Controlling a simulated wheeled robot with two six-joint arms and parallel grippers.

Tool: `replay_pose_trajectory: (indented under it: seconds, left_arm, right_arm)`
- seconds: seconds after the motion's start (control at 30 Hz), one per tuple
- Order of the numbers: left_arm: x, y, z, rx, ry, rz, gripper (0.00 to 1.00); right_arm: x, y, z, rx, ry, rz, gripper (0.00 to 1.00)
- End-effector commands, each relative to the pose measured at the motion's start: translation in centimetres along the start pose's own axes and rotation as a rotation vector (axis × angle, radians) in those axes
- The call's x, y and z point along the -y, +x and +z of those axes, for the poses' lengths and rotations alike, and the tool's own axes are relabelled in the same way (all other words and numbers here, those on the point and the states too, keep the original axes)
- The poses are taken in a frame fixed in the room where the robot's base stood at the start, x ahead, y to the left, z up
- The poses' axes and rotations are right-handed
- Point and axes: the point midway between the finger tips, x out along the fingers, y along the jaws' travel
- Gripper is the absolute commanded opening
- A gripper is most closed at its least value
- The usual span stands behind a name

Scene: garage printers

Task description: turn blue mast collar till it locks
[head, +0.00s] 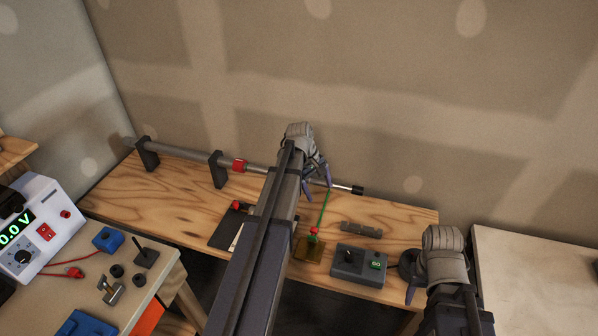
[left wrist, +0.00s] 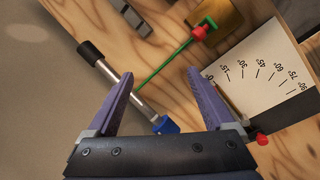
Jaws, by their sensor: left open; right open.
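The blue mast collar (left wrist: 165,125) sits on a thin silver tube of the mast, between the bases of my left gripper's fingers in the left wrist view. In the head view the collar is hidden behind my left arm. My right gripper (head: 412,291) is open at the bench's right end.
A green rod (head: 323,210) with a red knob stands on a brass block (head: 308,249) close to the mast. An angle scale card (left wrist: 262,80) lies nearby. A grey control box (head: 358,264) stands at the front. Black brackets (head: 217,169) hold the mast. The wall is close behind.

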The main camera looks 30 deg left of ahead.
Motion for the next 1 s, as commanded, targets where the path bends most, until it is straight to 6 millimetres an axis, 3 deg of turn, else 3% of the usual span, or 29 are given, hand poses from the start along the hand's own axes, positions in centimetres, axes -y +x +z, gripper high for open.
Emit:
replay_pose_trajectory:
  seconds: [0.03,0.1,0.2,0.3,0.43,0.67,1.0]
  left_arm:
    - [-0.5,-0.7,-4.2,0.012,-0.139,0.03,0.86]
    - [-0.2,-1.5,-7.8,0.034,-0.309,0.068,0.86]
    - [0.4,-2.6,-11.5,0.061,-0.491,0.107,0.86]
    - [0.9,-3.3,-13.6,0.079,-0.601,0.13,0.86]
    - [1.2,-3.7,-14.5,0.09,-0.658,0.142,0.86]
    - [1.2,-3.3,-14.4,0.091,-0.661,0.142,0.86]
    - [0.8,0.1,-14.3,0.091,-0.658,0.141,0.86]
  right_arm:
    - [0.0,0.1,0.0,0.0,0.0,0.0,0.5]
    - [0.0,0.1,0.0,0.0,0.0,0.0,0.5]
    - [0.0,0.1,0.0,0.0,0.0,0.0,0.5]
    - [0.0,0.1,0.0,0.0,0.0,0.0,0.5]
    - [0.0,0.0,0.0,0.0,0.0,0.0,0.5]
    - [0.0,0.4,0.0,0.0,0.0,0.0,0.5]
    - [0.3,3.5,-0.2,0.0,-0.001,0.0,0.5]
